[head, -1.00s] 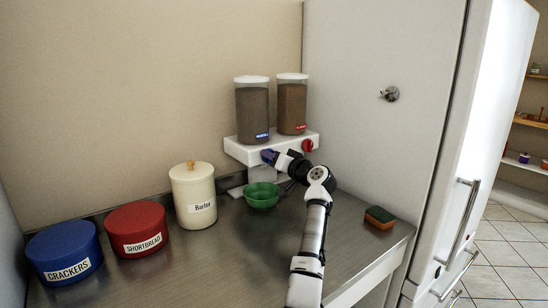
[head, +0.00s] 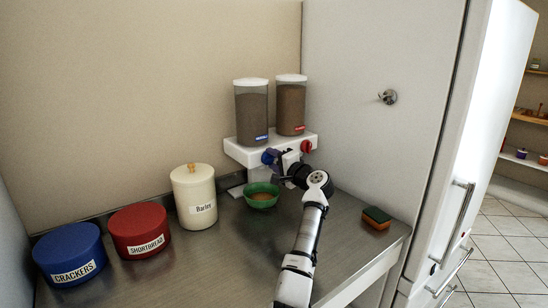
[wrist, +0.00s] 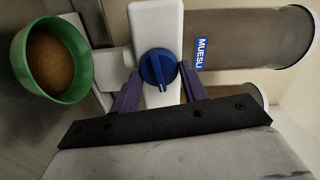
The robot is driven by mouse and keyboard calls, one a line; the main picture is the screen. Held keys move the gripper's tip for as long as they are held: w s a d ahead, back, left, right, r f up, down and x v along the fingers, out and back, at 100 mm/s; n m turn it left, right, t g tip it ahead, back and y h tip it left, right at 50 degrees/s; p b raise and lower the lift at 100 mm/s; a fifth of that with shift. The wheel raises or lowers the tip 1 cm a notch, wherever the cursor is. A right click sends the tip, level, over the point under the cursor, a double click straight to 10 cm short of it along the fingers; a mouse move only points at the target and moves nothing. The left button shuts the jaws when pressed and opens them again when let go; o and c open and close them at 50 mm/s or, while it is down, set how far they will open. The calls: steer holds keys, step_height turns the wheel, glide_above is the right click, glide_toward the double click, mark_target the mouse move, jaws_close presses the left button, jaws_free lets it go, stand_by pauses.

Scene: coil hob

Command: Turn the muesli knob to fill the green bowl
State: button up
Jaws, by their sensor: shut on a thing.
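The muesli knob is blue (head: 268,157), on the front of the white dispenser base under the left canister (head: 252,110). In the wrist view the blue knob (wrist: 158,68) sits between my purple fingers, its ridge near upright. My gripper (wrist: 160,90) is shut on this knob; it also shows in the head view (head: 276,157). The green bowl (head: 262,201) stands upright on the counter below the dispenser. In the wrist view the bowl (wrist: 52,58) holds brown grains. The MUESLI label (wrist: 201,52) is readable there.
A second canister (head: 291,106) with a red knob (head: 307,147) stands to the right. A barley jar (head: 195,197), a red shortbread tin (head: 140,231) and a blue crackers tin (head: 70,255) stand to the left. A sponge (head: 376,218) lies at the right.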

steer(key=shift+f+m+p, duration=0.1)
steer(key=shift+m+p, duration=0.25)
steer(key=shift+m, duration=0.45)
steer(key=o, duration=0.9)
steer(key=shift+o, duration=0.2)
steer(key=b+v, duration=0.4)
steer(key=v, duration=1)
steer(key=shift+b, duration=0.3)
